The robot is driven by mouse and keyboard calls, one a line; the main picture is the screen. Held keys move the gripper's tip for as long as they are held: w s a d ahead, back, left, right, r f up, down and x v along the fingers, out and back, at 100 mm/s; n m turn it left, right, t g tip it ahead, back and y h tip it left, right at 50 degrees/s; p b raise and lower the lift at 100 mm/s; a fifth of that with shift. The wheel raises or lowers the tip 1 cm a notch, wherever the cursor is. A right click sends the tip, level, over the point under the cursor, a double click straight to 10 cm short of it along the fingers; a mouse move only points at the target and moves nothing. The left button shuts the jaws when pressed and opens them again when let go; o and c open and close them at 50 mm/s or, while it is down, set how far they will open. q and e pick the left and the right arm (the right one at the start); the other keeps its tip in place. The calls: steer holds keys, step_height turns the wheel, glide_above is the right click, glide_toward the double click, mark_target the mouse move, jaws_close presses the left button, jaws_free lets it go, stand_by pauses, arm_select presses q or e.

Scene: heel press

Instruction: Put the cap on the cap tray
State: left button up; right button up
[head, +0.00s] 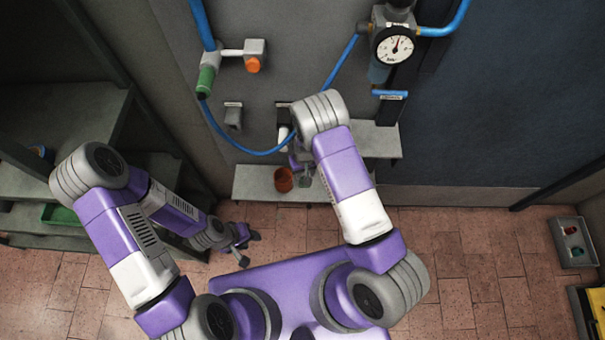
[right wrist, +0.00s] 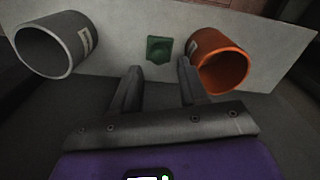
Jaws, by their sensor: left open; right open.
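No piece is clearly marked as the cap. A small green piece (right wrist: 160,49) lies on a pale shelf (right wrist: 110,65) in the right wrist view, between an orange cup (right wrist: 220,66) and a grey cup (right wrist: 55,45). My right gripper (right wrist: 160,72) is open and empty, its fingers pointing toward the green piece. In the head view the right gripper (head: 300,163) is partly hidden by my arm, above the lower shelf (head: 252,183), close to the orange cup (head: 284,179). My left gripper (head: 249,249) is open and empty over the floor. I cannot tell which thing is the cap tray.
A grey tray (head: 562,240) with a red and a green piece stands at the far right. A green bin (head: 62,214) sits on the left shelving. A gauge (head: 395,45), blue hoses and a green-handled valve (head: 206,80) are on the wall.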

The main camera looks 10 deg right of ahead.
steer(key=f+b, duration=0.1)
steer(key=f, duration=0.3)
steer(key=f+b, duration=0.1)
steer(key=f, duration=0.1)
steer(key=shift+w+d+f+b, duration=0.15)
steer(key=shift+w+f+b, duration=0.15)
steer(key=shift+w+f, duration=0.1)
steer(key=shift+r, duration=0.1)
jaws_close()
steer(key=shift+r, duration=0.1)
